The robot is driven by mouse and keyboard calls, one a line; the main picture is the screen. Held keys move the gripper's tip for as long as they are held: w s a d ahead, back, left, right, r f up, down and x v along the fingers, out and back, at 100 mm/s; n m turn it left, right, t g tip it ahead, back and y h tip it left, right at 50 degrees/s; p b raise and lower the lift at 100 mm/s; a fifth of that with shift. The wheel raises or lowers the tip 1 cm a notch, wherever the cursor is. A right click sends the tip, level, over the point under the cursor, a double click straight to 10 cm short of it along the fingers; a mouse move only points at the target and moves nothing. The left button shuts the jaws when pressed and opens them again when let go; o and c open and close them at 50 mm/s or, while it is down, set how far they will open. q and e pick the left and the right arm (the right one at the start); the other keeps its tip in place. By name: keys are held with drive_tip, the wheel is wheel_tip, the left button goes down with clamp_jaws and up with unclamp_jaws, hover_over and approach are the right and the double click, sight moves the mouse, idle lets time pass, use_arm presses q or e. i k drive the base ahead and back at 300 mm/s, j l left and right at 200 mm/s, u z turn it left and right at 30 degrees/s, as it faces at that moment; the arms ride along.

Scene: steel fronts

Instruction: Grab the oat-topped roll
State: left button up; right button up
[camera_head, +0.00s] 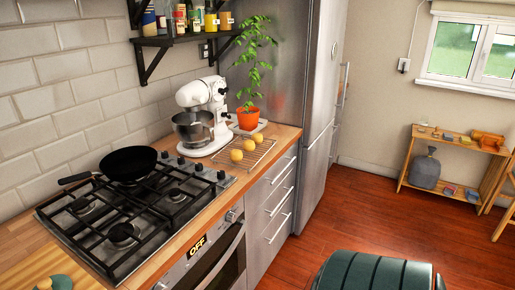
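Three small round golden-yellow items, which look like rolls, sit on a wire rack (262,152) on the wooden counter, right of the stove. One is at the front left (237,155), one in the middle (249,145) and one at the back right (258,138). They are too small for me to see an oat topping on any of them. Neither of my grippers is in view.
A white stand mixer (205,115) and a potted plant (250,119) stand behind the rack. A black pan (128,163) is on the gas stove (125,215). A dark green ribbed object (375,272) is at the bottom. Open wooden floor (350,215) lies to the right.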

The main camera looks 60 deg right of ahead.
sight(256, 137)
drive_tip(key=i+j+z, duration=0.1)
drive_tip(key=i+j, duration=0.25)
drive_tip(key=i+z, duration=0.1)
drive_tip(key=z, duration=1.9)
